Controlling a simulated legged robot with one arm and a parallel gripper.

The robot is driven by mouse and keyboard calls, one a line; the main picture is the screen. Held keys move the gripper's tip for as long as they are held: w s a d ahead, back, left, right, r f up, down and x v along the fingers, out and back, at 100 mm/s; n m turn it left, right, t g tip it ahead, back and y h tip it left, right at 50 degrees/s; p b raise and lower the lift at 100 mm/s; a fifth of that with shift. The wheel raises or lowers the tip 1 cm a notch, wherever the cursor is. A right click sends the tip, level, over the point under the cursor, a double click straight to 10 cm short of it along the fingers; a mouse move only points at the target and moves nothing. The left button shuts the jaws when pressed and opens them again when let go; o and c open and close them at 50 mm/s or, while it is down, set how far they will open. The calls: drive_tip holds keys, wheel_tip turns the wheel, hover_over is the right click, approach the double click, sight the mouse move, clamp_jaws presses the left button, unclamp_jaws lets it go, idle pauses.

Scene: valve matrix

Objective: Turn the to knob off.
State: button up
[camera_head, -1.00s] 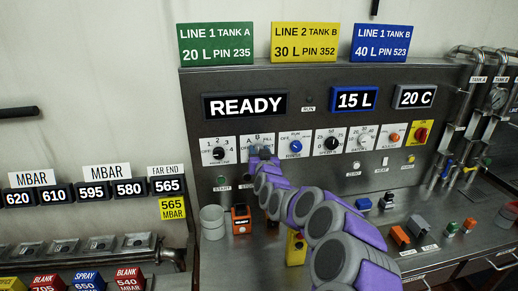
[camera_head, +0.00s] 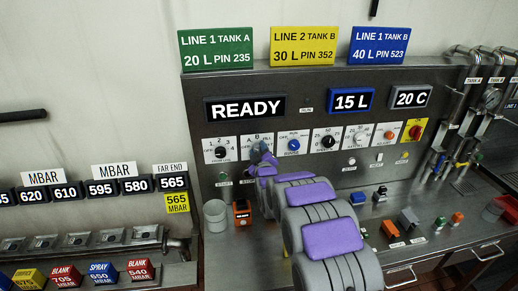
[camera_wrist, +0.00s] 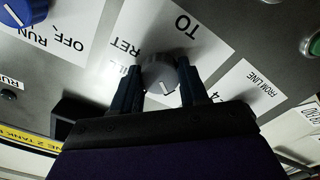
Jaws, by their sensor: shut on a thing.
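The TO knob (camera_wrist: 160,76) is dark grey with a white pointer mark. It sits on a white plate (camera_wrist: 190,38) that reads "TO", with "RET" and a partly covered "ILL" beside it. In the wrist view the picture is turned over, and the pointer is at the knob's lower side. My gripper (camera_wrist: 160,84) has one dark finger on each side of the knob and is shut on it. In the head view my gripper (camera_head: 262,157) is at the TO plate (camera_head: 257,140) and hides the knob.
The FROM LINE knob (camera_head: 220,152) is left of it and the blue OFF/RUN knob (camera_head: 293,145) is right of it. A READY display (camera_head: 245,108) is above. A grey canister (camera_head: 215,217) and an orange block (camera_head: 241,213) stand on the ledge below.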

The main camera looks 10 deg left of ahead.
drive_tip(key=n, duration=0.1)
drive_tip(key=n+b, duration=0.1)
drive_tip(key=n, duration=0.1)
drive_tip(key=shift+f+n, duration=0.2)
drive_tip(key=shift+n, duration=0.1)
drive_tip(key=shift+a+n+b, duration=0.1)
drive_tip(key=shift+n+b, duration=0.75)
drive_tip(key=shift+n, duration=0.75)
drive_tip(key=shift+s+f, duration=0.1)
drive_tip(key=o, duration=1.1)
drive_tip(key=shift+a, duration=0.25)
drive_tip(key=shift+c, duration=0.2)
drive_tip(key=shift+s+d+r, duration=0.25)
drive_tip(key=shift+s+d, duration=0.15)
drive_tip(key=shift+s, duration=0.15)
drive_tip(key=p+v, duration=0.1)
drive_tip(key=v, duration=1.5)
drive_tip(key=shift+a, duration=0.25)
